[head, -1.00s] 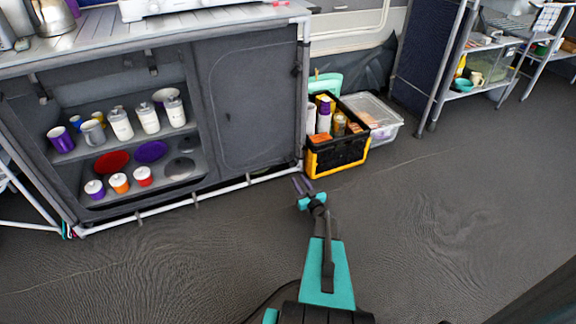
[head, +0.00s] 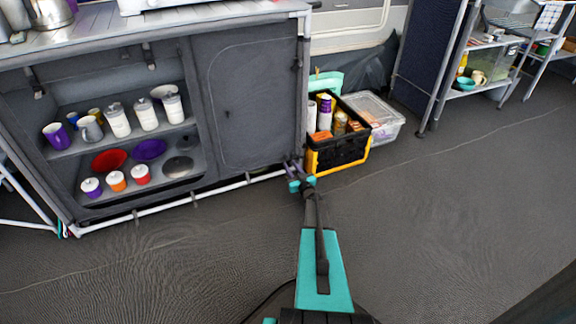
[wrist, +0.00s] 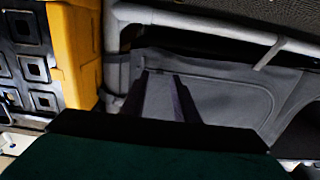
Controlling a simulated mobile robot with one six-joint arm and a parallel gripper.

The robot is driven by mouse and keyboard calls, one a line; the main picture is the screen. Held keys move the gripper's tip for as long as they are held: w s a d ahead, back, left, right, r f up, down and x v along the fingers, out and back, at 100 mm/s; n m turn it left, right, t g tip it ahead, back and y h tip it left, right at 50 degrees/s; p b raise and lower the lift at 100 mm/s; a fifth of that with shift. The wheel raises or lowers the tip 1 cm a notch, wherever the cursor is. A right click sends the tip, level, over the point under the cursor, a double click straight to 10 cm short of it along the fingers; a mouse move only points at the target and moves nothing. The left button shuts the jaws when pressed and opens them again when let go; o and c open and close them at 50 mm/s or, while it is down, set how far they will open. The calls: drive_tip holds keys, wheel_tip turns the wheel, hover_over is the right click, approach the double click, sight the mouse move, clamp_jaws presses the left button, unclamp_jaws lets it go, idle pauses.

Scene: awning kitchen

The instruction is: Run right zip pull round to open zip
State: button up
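The grey fabric cabinet has a closed right-hand door panel (head: 252,105) with a curved zip line round its edge. My gripper (head: 291,165) is low at the cabinet's bottom right corner, in front of the panel's lower edge. In the wrist view its two fingers (wrist: 163,82) stand apart with nothing visible between them, pointing towards the panel. I cannot tell whether they touch the fabric.
A black and yellow crate (head: 341,154) of bottles and packets stands close to the right of my gripper. A lidded clear box (head: 378,120) is behind it. The cabinet's white bottom rail (head: 215,188) runs along the floor. Open shelves with cups are at left. The floor in front is clear.

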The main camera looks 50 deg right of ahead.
sight(287, 160)
drive_tip(key=shift+b+x, duration=0.55)
drive_tip(key=shift+x, duration=1.3)
clamp_jaws()
